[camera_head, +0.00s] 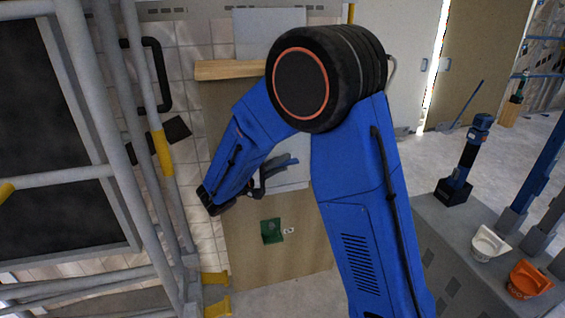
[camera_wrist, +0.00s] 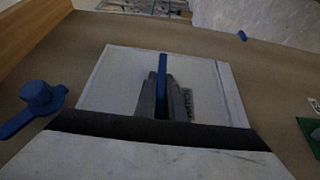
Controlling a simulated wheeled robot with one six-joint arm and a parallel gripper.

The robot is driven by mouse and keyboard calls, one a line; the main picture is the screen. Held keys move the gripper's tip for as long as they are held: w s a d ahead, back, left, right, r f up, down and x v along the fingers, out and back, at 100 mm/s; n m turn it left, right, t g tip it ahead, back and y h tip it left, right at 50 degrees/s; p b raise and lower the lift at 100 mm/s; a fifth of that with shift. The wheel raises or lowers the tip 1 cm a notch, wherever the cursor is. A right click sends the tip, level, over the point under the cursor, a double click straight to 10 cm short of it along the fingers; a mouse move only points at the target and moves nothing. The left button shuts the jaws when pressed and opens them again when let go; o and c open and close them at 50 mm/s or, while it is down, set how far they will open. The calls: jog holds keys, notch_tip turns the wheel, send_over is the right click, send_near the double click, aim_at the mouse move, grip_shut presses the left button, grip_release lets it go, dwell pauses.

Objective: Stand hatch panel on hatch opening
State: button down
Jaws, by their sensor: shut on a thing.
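The hatch panel is a pale grey-white rectangle with a blue upright handle. In the wrist view the panel (camera_wrist: 215,85) lies flat-on before a tan board, and my gripper (camera_wrist: 163,88) is shut on its blue handle (camera_wrist: 162,65). Dark lettering shows on the panel beside the fingers. In the head view part of the panel (camera_head: 296,178) shows behind my blue arm, in front of the tan board (camera_head: 235,245). The hatch opening is not visible; I cannot tell whether the panel touches the board or covers an opening.
A blue knob-like latch (camera_wrist: 40,98) sits left of the panel, and a small blue piece (camera_wrist: 242,36) beyond it. A wooden ledge (camera_head: 228,70) juts from the board. Metal railing (camera_head: 120,150) stands left. A grey bench (camera_head: 440,235) with white and orange cups is at right.

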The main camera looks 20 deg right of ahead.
jog(key=shift+f, duration=0.45)
dwell(0.6)
dwell(0.4)
jog(key=c, duration=1.8)
grip_release()
jog(key=shift+o, duration=0.2)
